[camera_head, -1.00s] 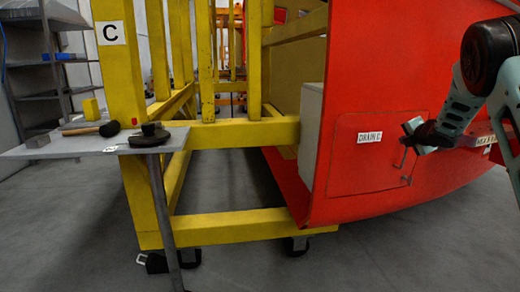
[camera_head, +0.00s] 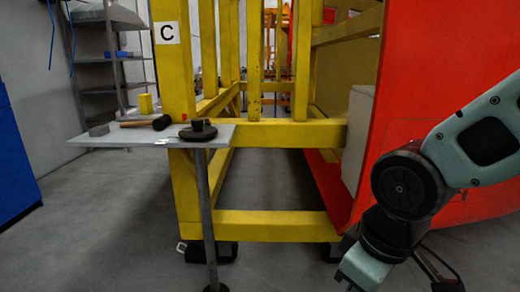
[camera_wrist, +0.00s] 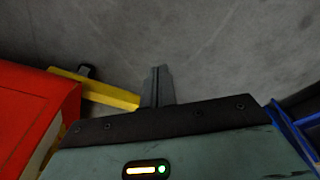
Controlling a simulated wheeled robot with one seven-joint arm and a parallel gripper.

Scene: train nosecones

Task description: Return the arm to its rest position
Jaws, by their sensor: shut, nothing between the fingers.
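My arm reaches in from the right of the head view, bent at a black joint, its lower part hanging down to the bottom edge in front of the red nosecone (camera_head: 450,60). The fingers cannot be made out in the head view. In the wrist view my gripper (camera_wrist: 160,72) is shut and empty, its two dark fingers together over bare grey floor. The red nosecone (camera_wrist: 35,100) shows at the left of the wrist view.
The yellow frame (camera_head: 280,226) marked C stands in the middle. A blue cabinet (camera_head: 15,150) stands far left.

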